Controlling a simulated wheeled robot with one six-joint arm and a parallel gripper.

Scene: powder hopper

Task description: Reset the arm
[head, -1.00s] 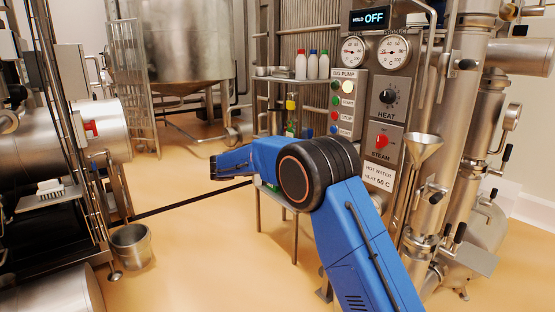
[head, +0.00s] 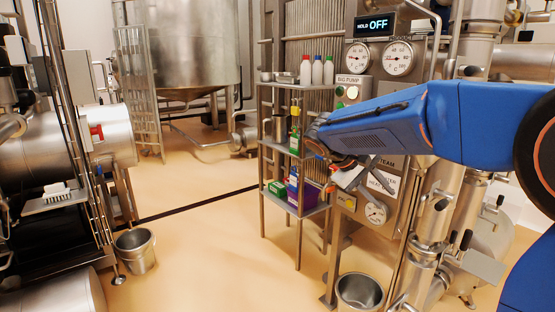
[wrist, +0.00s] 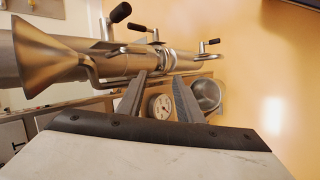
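My blue arm comes in from the right in the head view and its forearm crosses in front of the control panel (head: 350,92). Beyond the wrist joint, my gripper (head: 380,178) is folded back to the right, in front of the panel's lower part. In the wrist view my gripper (wrist: 160,85) shows two grey fingers set apart, with nothing between them but background. A round gauge (wrist: 160,107) shows behind the gap. The forearm hides much of the panel, including its heat knob and steam button.
A shelf rack (head: 299,212) with bottles and boxes stands left of the gripper. A steel bucket (head: 360,291) is on the floor below; another bucket (head: 136,250) is at left. A steel funnel (wrist: 50,58) and pipes are close in the wrist view. The middle floor is clear.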

